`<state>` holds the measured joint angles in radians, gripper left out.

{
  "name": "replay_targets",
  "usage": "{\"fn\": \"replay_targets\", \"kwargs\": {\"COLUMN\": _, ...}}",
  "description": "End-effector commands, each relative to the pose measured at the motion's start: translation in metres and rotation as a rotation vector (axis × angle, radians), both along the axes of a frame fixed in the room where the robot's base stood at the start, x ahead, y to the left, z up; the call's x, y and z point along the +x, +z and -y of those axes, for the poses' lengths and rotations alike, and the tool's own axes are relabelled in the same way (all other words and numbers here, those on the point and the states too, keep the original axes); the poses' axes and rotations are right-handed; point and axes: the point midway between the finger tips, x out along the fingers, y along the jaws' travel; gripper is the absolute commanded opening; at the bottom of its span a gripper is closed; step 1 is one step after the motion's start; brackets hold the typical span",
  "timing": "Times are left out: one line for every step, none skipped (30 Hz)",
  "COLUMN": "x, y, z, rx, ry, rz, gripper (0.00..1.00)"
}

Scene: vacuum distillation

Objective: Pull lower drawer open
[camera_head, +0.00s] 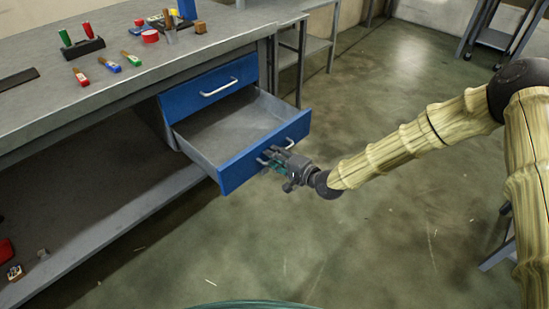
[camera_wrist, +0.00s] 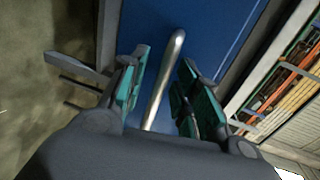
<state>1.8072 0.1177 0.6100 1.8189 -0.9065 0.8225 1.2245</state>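The lower drawer (camera_head: 235,174) under the workbench is blue-fronted and stands pulled well out, its grey inside showing empty. Its silver handle (camera_head: 290,143) is partly hidden by my gripper (camera_head: 272,156). In the wrist view the handle (camera_wrist: 164,80) runs between the two green-padded fingers of my gripper (camera_wrist: 165,62). The fingers are apart, with a gap on each side of the bar, so the gripper is open around the handle. The blue drawer front (camera_wrist: 210,35) fills the wrist view behind it.
The upper blue drawer (camera_head: 195,98) is shut. The grey bench top (camera_head: 110,105) holds brushes, a red tape roll (camera_head: 150,36) and a black holder (camera_head: 82,47). A low shelf (camera_head: 105,235) runs beneath. The floor (camera_head: 330,250) in front of the drawer is clear.

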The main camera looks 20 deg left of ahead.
Motion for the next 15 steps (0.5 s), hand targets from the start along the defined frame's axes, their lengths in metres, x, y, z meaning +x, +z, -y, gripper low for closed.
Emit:
{"fn": "replay_targets", "kwargs": {"x": 0.000, "y": 0.000, "z": 0.002, "rx": 0.000, "ry": -0.001, "rz": 0.000, "gripper": 0.31}}
{"fn": "replay_targets", "kwargs": {"x": -0.001, "y": 0.001, "z": 0.003, "rx": 0.000, "ry": -0.001, "rz": 0.000, "gripper": 0.31}}
{"fn": "replay_targets", "kwargs": {"x": -0.002, "y": 0.001, "z": 0.006, "rx": 0.000, "ry": -0.001, "rz": 0.000, "gripper": 0.31}}
{"fn": "replay_targets", "kwargs": {"x": -0.003, "y": 0.002, "z": 0.008, "rx": 0.000, "ry": -0.001, "rz": 0.000, "gripper": 0.31}}
{"fn": "replay_targets", "kwargs": {"x": -0.004, "y": 0.002, "z": 0.011, "rx": 0.000, "ry": -0.001, "rz": 0.000, "gripper": 0.31}}
{"fn": "replay_targets", "kwargs": {"x": -0.007, "y": 0.004, "z": 0.015, "rx": 0.000, "ry": -0.001, "rz": -0.001, "gripper": 0.31}}
{"fn": "replay_targets", "kwargs": {"x": -0.008, "y": 0.005, "z": 0.019, "rx": 0.000, "ry": -0.001, "rz": -0.001, "gripper": 0.31}}
{"fn": "replay_targets", "kwargs": {"x": -0.010, "y": 0.006, "z": 0.023, "rx": 0.000, "ry": -0.002, "rz": -0.001, "gripper": 0.31}}
{"fn": "replay_targets", "kwargs": {"x": -0.013, "y": 0.007, "z": 0.029, "rx": 0.001, "ry": -0.002, "rz": -0.001, "gripper": 0.31}}
{"fn": "replay_targets", "kwargs": {"x": -0.016, "y": 0.008, "z": 0.033, "rx": 0.001, "ry": -0.001, "rz": -0.002, "gripper": 0.31}}
{"fn": "replay_targets", "kwargs": {"x": -0.018, "y": 0.009, "z": 0.038, "rx": 0.001, "ry": -0.001, "rz": -0.002, "gripper": 0.31}}
{"fn": "replay_targets", "kwargs": {"x": -0.021, "y": 0.011, "z": 0.044, "rx": 0.001, "ry": -0.001, "rz": -0.002, "gripper": 0.31}}
{"fn": "replay_targets", "kwargs": {"x": -0.024, "y": 0.012, "z": 0.048, "rx": 0.000, "ry": 0.000, "rz": -0.001, "gripper": 0.31}}
{"fn": "replay_targets", "kwargs": {"x": -0.026, "y": 0.012, "z": 0.053, "rx": 0.000, "ry": 0.000, "rz": -0.001, "gripper": 0.31}}
{"fn": "replay_targets", "kwargs": {"x": -0.029, "y": 0.014, "z": 0.059, "rx": 0.000, "ry": -0.001, "rz": -0.002, "gripper": 0.31}}
